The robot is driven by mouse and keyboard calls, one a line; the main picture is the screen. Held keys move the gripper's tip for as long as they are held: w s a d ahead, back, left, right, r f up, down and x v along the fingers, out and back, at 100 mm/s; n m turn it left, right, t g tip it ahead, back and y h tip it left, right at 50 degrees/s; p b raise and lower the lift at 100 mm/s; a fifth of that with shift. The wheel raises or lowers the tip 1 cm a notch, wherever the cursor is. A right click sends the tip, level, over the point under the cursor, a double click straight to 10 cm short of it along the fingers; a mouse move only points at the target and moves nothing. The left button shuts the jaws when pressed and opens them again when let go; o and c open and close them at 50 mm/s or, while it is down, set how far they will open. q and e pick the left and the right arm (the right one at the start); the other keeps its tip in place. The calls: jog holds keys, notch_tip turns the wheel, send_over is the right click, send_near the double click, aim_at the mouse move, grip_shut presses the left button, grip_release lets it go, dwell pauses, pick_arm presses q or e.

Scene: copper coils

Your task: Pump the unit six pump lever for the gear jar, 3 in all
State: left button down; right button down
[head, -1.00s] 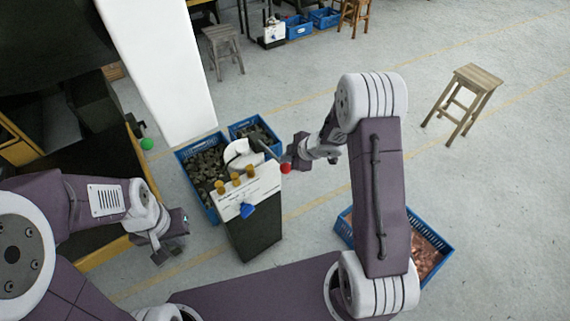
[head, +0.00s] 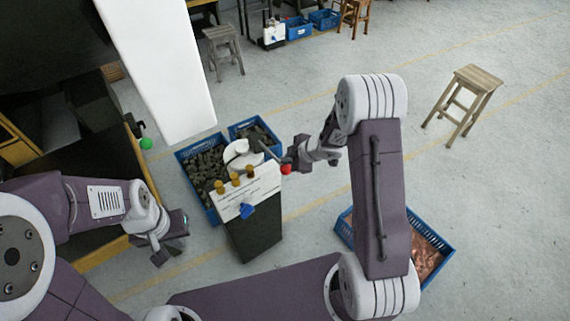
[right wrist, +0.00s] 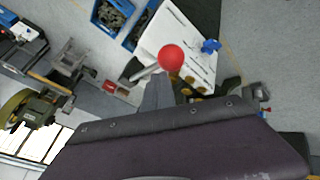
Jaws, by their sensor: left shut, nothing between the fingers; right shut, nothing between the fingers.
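The pump unit (head: 249,192) is a dark pedestal with a white top, several brass-coloured knobs and a blue part at its front. The red ball also shows in the right wrist view (right wrist: 171,57), just beyond my finger tips. My right gripper (head: 294,160) is shut and empty, right at the ball; whether it touches is unclear. My left gripper (head: 168,252) is shut and empty, left of the unit. I cannot make out a unit number or a gear jar.
Blue crates of dark pieces (head: 186,154) stand behind and left of the unit. A blue crate (head: 447,254) of copper-coloured pieces is partly behind my right arm.

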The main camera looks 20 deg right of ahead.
aim_at(287, 166)
jog(key=shift+s+d+f+b, duration=0.1)
jog(key=shift+s+f+b, duration=0.1)
jog(key=shift+f+b, duration=1.1)
jog(key=shift+s+f+b, duration=0.2)
jog(key=shift+f+b, duration=0.85)
jog(key=shift+f, duration=0.45)
dwell(1.6)
jog(key=shift+r, duration=0.15)
dwell(0.4)
notch_tip(287, 166, up, 2)
jog(key=p, duration=0.2)
jog(key=shift+w+r+p, duration=0.1)
jog(key=shift+r+p, duration=0.05)
jog(key=shift+p, duration=0.2)
jog(key=shift+w+r+p, duration=0.25)
jog(key=shift+r+p, duration=0.95)
jog(key=shift+p, duration=0.15)
jog(key=shift+w+r+p, duration=0.2)
jog(key=shift+r+p, duration=1)
jog(key=shift+p, duration=0.15)
jog(key=r+p, duration=0.5)
jog(key=shift+w+a, duration=0.25)
jog(key=shift+w, duration=0.1)
